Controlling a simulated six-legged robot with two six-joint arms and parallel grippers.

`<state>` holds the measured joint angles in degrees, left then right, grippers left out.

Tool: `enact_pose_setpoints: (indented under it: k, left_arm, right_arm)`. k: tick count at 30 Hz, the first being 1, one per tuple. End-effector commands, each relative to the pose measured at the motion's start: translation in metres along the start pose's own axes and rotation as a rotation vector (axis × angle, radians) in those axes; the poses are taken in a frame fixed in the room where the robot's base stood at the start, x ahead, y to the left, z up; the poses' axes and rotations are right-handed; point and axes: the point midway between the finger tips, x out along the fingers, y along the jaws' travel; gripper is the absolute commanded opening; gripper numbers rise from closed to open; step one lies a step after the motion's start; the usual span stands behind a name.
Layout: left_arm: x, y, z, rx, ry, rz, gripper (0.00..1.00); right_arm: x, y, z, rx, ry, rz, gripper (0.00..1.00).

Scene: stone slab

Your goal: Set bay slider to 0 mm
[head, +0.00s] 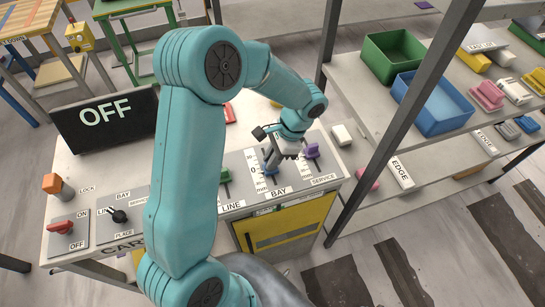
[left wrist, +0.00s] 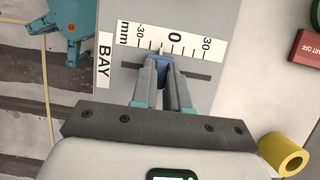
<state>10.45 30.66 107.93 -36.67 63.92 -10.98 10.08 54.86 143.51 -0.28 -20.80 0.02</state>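The bay slider's blue knob (left wrist: 158,61) sits in a dark slot beside a white mm scale (left wrist: 186,44) marked -30, 0 and 30 in the left wrist view. Its pale pointer stands a little to the -30 side of the 0 mark. My left gripper (left wrist: 160,68) has its fingertips on both sides of the knob and looks shut on it. In the head view my left gripper (head: 271,163) is down at the panel above the BAY label (head: 278,193) and partly hides the slider. My right gripper is not in view.
A green slider knob (head: 225,175) stands left of the bay slider and a purple one (head: 312,150) right of it. A black OFF display (head: 100,117) stands at the back left. Shelves with a green bin (head: 392,55) and blue bin (head: 440,107) are at right, behind a grey post.

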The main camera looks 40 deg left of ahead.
Motion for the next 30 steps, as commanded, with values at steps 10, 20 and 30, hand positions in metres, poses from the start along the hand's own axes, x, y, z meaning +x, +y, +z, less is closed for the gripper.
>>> enact_pose_setpoints:
  k: [10, 20, 30]
  left_arm:
    - [0.0, -0.016, -0.002, -0.001, 0.006, -0.002, 0.0]
    - [0.001, -0.015, -0.002, 0.0, 0.006, -0.002, 0.4]
    - [-0.011, -0.016, -0.002, -0.001, 0.006, -0.004, 0.4]
  right_arm:
    - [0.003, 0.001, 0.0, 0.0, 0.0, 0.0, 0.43]
    - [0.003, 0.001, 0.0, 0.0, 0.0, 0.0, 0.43]
    - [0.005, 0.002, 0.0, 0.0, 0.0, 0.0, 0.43]
